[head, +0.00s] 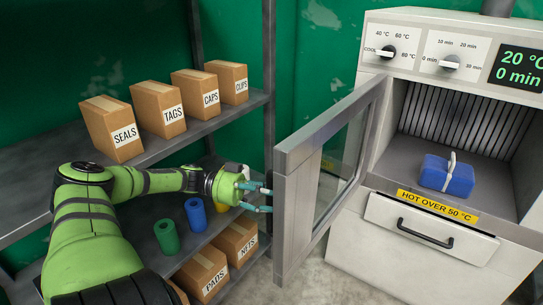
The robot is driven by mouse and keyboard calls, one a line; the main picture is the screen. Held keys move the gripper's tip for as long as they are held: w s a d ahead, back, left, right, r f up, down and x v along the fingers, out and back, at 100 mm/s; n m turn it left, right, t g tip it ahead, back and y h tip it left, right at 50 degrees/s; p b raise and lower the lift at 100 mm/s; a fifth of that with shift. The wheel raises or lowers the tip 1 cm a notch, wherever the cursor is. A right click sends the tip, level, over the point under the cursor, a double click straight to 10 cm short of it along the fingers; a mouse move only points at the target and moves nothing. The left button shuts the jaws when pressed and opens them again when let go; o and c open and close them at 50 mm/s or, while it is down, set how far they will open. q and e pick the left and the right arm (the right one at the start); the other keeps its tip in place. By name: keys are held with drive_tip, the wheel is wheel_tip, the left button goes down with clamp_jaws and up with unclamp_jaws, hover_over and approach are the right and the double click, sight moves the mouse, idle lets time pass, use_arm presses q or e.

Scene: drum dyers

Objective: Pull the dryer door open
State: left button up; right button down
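The dryer door (297,184) is a grey frame with a glass pane (343,170). It stands swung out to the left of the dryer (430,215), and the chamber is exposed. A blue bundle with a light band (447,176) lies inside on the chamber floor. My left gripper (262,197) is just left of the door's outer edge, its fingers pointing right toward it. The fingers look spread apart with nothing seen between them. I cannot tell whether they touch the door. No door handle is clearly visible. My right gripper is not in view.
A metal shelf (176,143) at left holds boxes labelled SEALS (112,128), TAGS, CAPS and CLIPS. Below are green (167,237) and blue (195,214) rolls and boxes PADS and NETS. A drawer (425,232) is under the chamber. Some floor shows before the dryer.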

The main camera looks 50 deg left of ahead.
sight(269, 172)
use_arm(q)
drive_tip(key=shift+r, duration=0.15)
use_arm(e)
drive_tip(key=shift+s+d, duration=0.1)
use_arm(q)
drive_tip(key=shift+r, duration=5.05)
drive_tip(key=shift+f, duration=0.1)
